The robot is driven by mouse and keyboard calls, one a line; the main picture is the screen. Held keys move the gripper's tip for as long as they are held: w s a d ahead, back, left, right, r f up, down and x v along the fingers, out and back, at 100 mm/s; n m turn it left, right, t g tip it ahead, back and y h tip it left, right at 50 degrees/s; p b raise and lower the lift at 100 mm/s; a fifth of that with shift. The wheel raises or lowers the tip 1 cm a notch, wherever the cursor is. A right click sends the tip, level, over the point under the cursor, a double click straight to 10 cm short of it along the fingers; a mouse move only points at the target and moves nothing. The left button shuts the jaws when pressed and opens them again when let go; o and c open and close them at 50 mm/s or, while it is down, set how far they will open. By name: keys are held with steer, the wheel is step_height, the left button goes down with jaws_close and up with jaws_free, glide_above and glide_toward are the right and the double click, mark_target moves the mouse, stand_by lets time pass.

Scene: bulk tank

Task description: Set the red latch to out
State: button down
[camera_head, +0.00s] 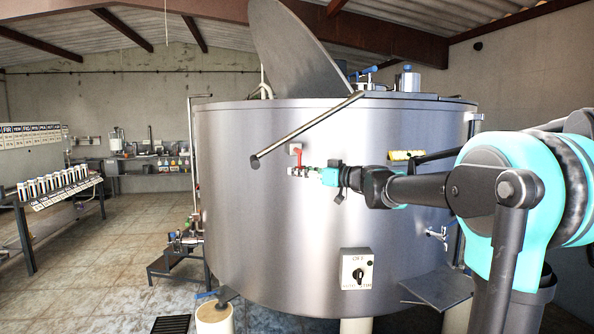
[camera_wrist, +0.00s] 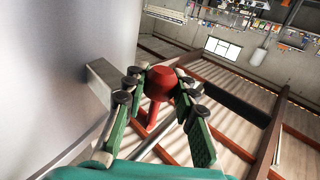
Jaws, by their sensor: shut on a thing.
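The red latch (camera_head: 297,149) sits on a small pale mount on the front of the steel tank, in the upper middle of the head view. In the wrist view the latch (camera_wrist: 160,82) shows a round red head and a short red arm, beside a grey metal block (camera_wrist: 103,84) on the tank wall. My gripper (camera_head: 304,171) reaches in from the right at the latch. In the wrist view its green-padded fingers (camera_wrist: 158,92) are on either side of the red latch and shut on it. Part of the latch is hidden by the fingers.
The large round steel tank (camera_head: 260,220) fills the middle, with its lid (camera_head: 297,50) raised. A metal bar (camera_head: 305,128) slants across the tank above the latch. A switch box (camera_head: 357,268) is lower on the tank. Tiled floor (camera_head: 95,265) is open at left.

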steer(key=shift+s+d, duration=0.25)
steer(key=shift+s, duration=0.75)
steer(key=shift+s+d, duration=0.25)
steer(key=shift+s, duration=0.75)
steer(key=shift+f, duration=0.1)
steer(key=c, duration=1.2)
jaws_free()
steer(key=shift+s+d, duration=0.1)
steer(key=v, duration=1.2)
